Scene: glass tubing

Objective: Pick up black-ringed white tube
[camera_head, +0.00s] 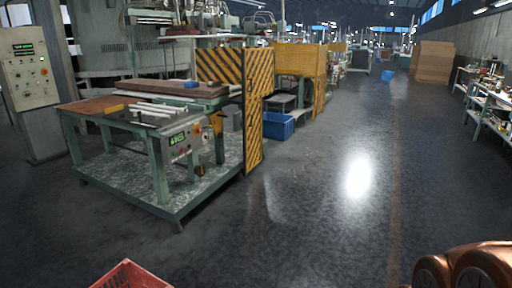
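Several thin white tubes (160,107) lie on the green-legged workbench (92,106) at the left. They are too small here to tell which one has a black ring. My gripper is not in view, so its state and its place relative to the tubes do not show.
The bench stands on a low platform (120,181), with a control box (181,141) at its front. A yellow-black striped panel (254,115) and a blue bin (278,126) are to its right. A red crate (130,276) is at the bottom edge. The floor (330,215) is clear.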

